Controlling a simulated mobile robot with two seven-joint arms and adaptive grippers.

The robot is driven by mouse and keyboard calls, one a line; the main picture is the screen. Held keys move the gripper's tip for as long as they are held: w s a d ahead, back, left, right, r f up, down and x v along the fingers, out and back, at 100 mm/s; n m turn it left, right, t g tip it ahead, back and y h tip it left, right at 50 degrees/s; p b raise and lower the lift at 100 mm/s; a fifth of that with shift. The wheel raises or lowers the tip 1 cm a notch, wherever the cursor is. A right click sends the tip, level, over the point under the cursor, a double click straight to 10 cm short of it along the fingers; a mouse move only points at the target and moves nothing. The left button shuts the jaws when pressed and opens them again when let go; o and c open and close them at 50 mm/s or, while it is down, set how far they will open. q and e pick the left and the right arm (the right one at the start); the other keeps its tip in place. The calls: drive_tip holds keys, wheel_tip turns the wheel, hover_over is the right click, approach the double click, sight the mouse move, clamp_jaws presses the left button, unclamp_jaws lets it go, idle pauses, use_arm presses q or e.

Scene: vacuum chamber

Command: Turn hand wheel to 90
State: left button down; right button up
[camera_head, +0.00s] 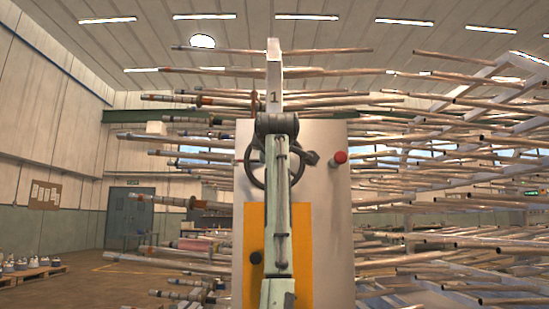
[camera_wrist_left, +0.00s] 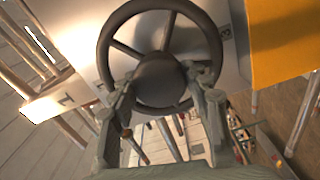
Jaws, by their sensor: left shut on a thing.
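The dark grey hand wheel (camera_head: 247,172) is on the front of a pale panel in the head view, partly covered by my left arm. In the left wrist view the hand wheel (camera_wrist_left: 111,38) fills the top middle, with its round hub and spokes showing. My left gripper (camera_wrist_left: 165,88) has its two fingers at the wheel, one on each side below the hub, and is shut on it. In the head view this gripper is largely hidden behind my arm. My right gripper is in neither view.
The pale panel (camera_head: 335,220) carries a red knob (camera_head: 340,157) at the right and a yellow plate (camera_head: 260,225) below the wheel. A post marked 1 (camera_head: 274,80) rises above. Many long rods (camera_head: 460,210) stick out on both sides. Open floor (camera_head: 80,285) lies left.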

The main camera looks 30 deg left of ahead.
use_arm(q)
drive_tip(key=shift+a, duration=0.1)
drive_tip(key=c, duration=0.7)
unclamp_jaws()
drive_tip(key=shift+s, duration=0.1)
drive_tip(key=shift+c, duration=0.2)
drive_tip(key=shift+s, duration=0.1)
drive_tip(key=v, duration=1.1)
drive_tip(key=shift+s+d, duration=0.3)
drive_tip(key=shift+d, duration=0.05)
